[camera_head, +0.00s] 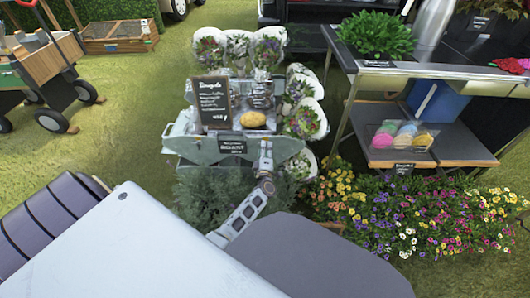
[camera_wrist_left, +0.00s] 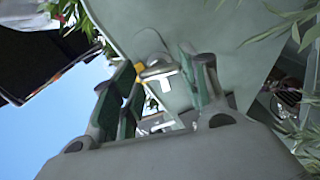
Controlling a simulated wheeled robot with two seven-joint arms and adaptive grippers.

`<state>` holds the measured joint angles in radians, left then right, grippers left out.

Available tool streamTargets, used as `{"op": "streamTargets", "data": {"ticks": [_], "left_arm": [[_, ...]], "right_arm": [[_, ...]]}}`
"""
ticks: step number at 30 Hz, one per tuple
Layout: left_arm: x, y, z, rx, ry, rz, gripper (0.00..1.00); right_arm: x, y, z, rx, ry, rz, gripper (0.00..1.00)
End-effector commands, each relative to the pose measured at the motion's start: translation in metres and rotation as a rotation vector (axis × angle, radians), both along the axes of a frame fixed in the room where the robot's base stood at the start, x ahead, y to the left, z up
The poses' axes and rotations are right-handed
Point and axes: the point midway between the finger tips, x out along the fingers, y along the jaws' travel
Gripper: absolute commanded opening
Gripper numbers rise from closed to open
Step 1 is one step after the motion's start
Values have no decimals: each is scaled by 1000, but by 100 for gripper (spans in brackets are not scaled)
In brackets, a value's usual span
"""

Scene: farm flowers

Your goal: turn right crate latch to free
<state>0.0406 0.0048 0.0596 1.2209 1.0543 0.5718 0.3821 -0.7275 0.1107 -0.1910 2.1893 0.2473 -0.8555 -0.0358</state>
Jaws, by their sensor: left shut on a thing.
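The grey-green crate (camera_head: 190,151) stands in the middle of the head view, with a small dark sign (camera_head: 232,146) on its front. My left gripper (camera_head: 266,153) is at the right end of the crate's front, where the right latch sits. In the left wrist view, the two fingers of my left gripper (camera_wrist_left: 167,88) close around a small pale metal piece, the right crate latch (camera_wrist_left: 158,72), against the crate wall (camera_wrist_left: 205,25). The fingers partly hide the latch, and I cannot tell its exact angle. My right gripper is not in view.
A chalkboard (camera_head: 213,103), a yellow round item (camera_head: 253,119) and wrapped bouquets (camera_head: 303,122) stand on and around the crate. Leafy plants (camera_head: 200,195) grow below it. A metal table (camera_head: 430,72) with a lower shelf and colourful flowers (camera_head: 400,215) fill the right.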

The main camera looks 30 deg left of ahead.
Motion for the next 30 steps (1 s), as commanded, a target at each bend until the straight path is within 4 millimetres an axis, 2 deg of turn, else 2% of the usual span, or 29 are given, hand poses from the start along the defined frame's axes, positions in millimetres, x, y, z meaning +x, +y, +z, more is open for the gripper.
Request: {"op": "streamTargets", "data": {"ticks": [12,28,29,30], "left_arm": [[-1,0,-2,-174,-106,1,21],[-1,1,-2,-198,-119,1,21],[-1,1,-2,-198,-119,1,48],[-1,1,-2,-198,-119,1,53]], "right_arm": [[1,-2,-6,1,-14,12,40],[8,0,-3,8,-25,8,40],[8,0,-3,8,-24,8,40],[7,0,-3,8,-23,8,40]]}}
